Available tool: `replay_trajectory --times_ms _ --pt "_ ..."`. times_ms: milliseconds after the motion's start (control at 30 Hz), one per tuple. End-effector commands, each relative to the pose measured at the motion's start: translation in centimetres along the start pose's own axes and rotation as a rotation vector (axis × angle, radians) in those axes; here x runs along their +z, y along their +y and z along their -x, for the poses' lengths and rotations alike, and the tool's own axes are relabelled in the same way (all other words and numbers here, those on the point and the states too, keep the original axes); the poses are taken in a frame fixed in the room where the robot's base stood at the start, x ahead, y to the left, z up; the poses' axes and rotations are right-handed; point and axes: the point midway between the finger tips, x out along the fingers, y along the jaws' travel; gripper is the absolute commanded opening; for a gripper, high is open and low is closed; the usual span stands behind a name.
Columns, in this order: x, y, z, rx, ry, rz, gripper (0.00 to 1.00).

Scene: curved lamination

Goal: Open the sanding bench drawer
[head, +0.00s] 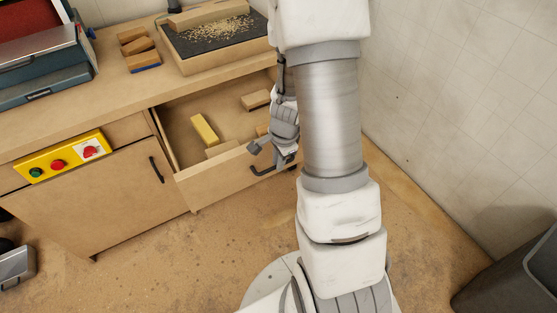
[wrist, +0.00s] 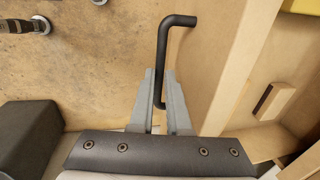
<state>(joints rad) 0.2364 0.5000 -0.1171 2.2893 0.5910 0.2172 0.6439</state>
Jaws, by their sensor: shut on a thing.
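The sanding bench drawer (head: 187,186) is pulled out from the bench, with its inside showing. Its black bar handle (head: 262,170) is on the front panel, partly hidden by my gripper in the head view. My gripper (head: 270,157) is at the drawer front. In the wrist view, my gripper (wrist: 162,90) has its two fingers on either side of the handle (wrist: 163,50), shut on its bar. The drawer's front panel (wrist: 235,65) is just to the right there. Several wood blocks, one a yellow block (head: 205,130), lie in the drawer.
A yellow switch panel (head: 63,157) and a cupboard door (head: 95,195) are left of the drawer. A wall (head: 460,90) and grey bin (head: 510,270) stand right.

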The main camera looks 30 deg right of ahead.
Motion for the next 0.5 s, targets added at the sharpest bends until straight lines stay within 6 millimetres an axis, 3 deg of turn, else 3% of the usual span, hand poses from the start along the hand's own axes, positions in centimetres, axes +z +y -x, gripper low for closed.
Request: replay_trajectory --times_ms 367,400,433,500 --pt "0.04 -0.03 0.01 0.0 -0.001 0.0 0.0" --pt "0.04 -0.03 0.01 0.0 -0.001 0.001 0.22" --pt "0.04 -0.03 0.01 0.0 -0.001 0.001 0.27" --pt "0.03 -0.03 0.01 0.0 0.0 0.0 0.27"
